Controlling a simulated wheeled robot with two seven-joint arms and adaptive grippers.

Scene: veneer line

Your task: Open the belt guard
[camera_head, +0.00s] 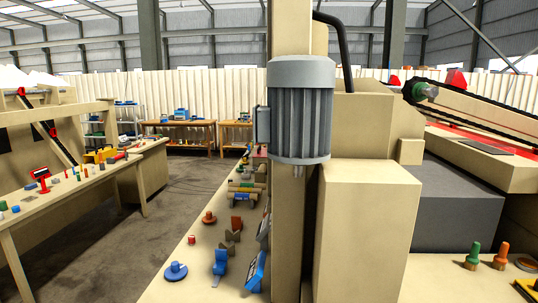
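A beige machine fills the middle and right of the head view. A grey ribbed motor (301,112) is mounted on its upright beige column (288,230). A tall closed beige box (368,235) stands right of the column. At the upper right a black belt or chain (470,112) runs along a sloping beige beam, with a green part (425,92) at its upper end. I cannot tell which of these covers is the belt guard; no open cover shows. Neither of my grippers is in view.
A beige bench top (185,255) left of the column holds a blue clamp-like part (220,265), a blue knob (176,270) and other small parts. Green (473,254) and orange (502,254) knobs stand at lower right. The floor (160,220) between the left bench and machine is clear.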

